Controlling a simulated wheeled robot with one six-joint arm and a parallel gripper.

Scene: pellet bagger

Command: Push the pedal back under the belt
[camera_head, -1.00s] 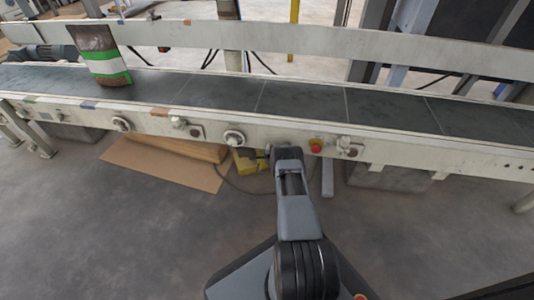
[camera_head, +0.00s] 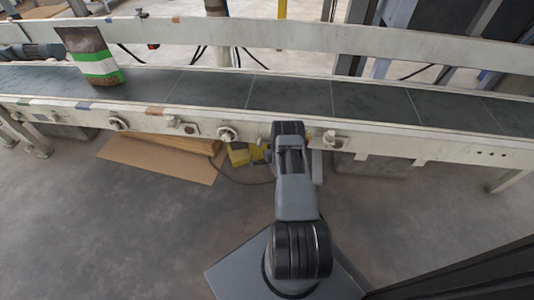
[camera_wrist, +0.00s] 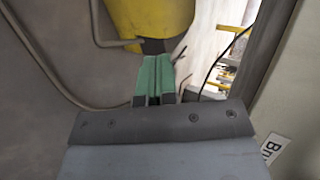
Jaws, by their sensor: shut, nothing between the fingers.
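The yellow pedal (camera_head: 238,156) is on the floor under the near side of the conveyor belt (camera_head: 290,98), left of my arm. In the wrist view the yellow pedal (camera_wrist: 150,18) fills the top middle, with a dark patch at its lower edge and a grey cable along its left side. My gripper (camera_wrist: 154,62) has green fingers that are shut and empty. The fingertips point at the pedal's lower edge and look very close to it; I cannot tell whether they touch. In the head view my arm hides most of the gripper.
A cardboard sheet (camera_head: 150,158) and stacked boards lie left of the pedal. A green and white bag (camera_head: 92,57) stands on the belt. Knobs line the frame (camera_head: 400,146) above the pedal. A cable runs along the floor. The floor in front is clear.

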